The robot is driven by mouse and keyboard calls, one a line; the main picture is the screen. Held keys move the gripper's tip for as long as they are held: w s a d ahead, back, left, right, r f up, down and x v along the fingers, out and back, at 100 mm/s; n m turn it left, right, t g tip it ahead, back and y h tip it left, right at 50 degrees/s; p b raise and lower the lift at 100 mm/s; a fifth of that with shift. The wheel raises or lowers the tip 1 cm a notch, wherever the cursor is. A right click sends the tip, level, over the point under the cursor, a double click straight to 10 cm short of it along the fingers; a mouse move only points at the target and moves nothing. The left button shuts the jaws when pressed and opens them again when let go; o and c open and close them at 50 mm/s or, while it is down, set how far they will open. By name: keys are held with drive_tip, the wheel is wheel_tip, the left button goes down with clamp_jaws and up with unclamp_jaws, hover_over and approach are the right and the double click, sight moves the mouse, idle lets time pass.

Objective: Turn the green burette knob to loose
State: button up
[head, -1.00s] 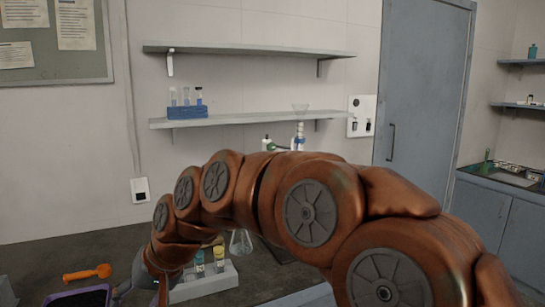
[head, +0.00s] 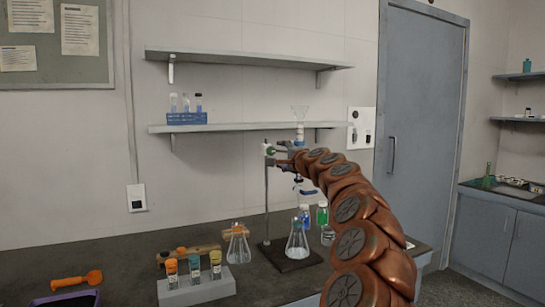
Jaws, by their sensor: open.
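The burette stand has a thin upright rod (head: 267,205) on a dark base (head: 290,258). A dark blue part (head: 307,192) shows lower down. My gripper (head: 284,162) is at the far end of my arm, close to the clamp and just right of the rod. It is open; its fingers are small and contact with the knob cannot be told.
A conical flask (head: 297,243) stands on the stand's base, another flask (head: 238,246) to its left. A rack (head: 196,290) with several capped vials is in front. An orange tool (head: 77,281) lies at left. Shelves (head: 250,126) are on the wall behind.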

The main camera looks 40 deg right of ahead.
sight(272, 151)
drive_tip(key=shift+p+x, duration=0.7)
drive_tip(key=shift+x, duration=3.15)
drive_tip(key=shift+c, duration=0.2)
drive_tip(key=c, duration=1.1)
drive_tip(key=shift+f+n+b, duration=0.15)
drive_tip(key=shift+n+b, duration=0.35)
drive_tip(key=shift+c, duration=0.2)
drive_tip(key=shift+n+b, duration=0.5)
drive_tip(key=shift+n, duration=0.2)
drive_tip(key=shift+n+b, duration=0.4)
drive_tip(key=shift+n, duration=0.6)
drive_tip(key=shift+r, duration=0.2)
